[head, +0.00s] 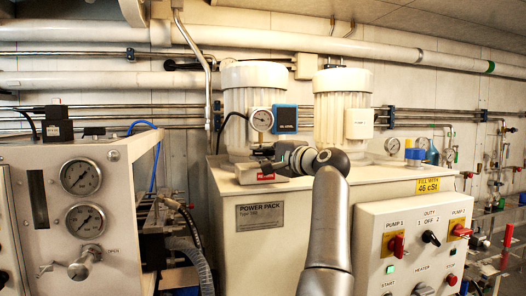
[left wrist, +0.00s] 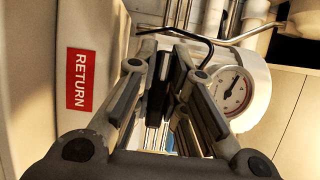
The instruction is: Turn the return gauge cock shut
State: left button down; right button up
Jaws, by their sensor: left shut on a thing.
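The return gauge (head: 262,119) is a round white dial on top of the power pack, and it also shows at the right of the left wrist view (left wrist: 234,90). A red RETURN label (left wrist: 78,80) is at the left of that view; a red label (head: 266,176) shows below the gripper in the head view. My left gripper (head: 262,162) is in front of and below the gauge. In the left wrist view its fingers (left wrist: 168,85) are closed around a dark piece, the gauge cock's handle, mostly hidden between them. My right gripper is not in view.
Two white ribbed motor covers (head: 342,108) stand on the power pack (head: 229,213) behind my gripper. A blue box (head: 284,118) is beside the gauge. A control panel (head: 408,232) is at the lower right, and a gauge cabinet (head: 112,213) at the left.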

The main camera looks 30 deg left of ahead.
pick_arm(q)
jog(key=shift+f, duration=0.1)
dwell(0.5)
jog(key=c, duration=1.5)
grip_release()
jog(key=v, duration=0.7)
jog(key=shift+s+d, duration=0.1)
jog(key=shift+d, duration=0.1)
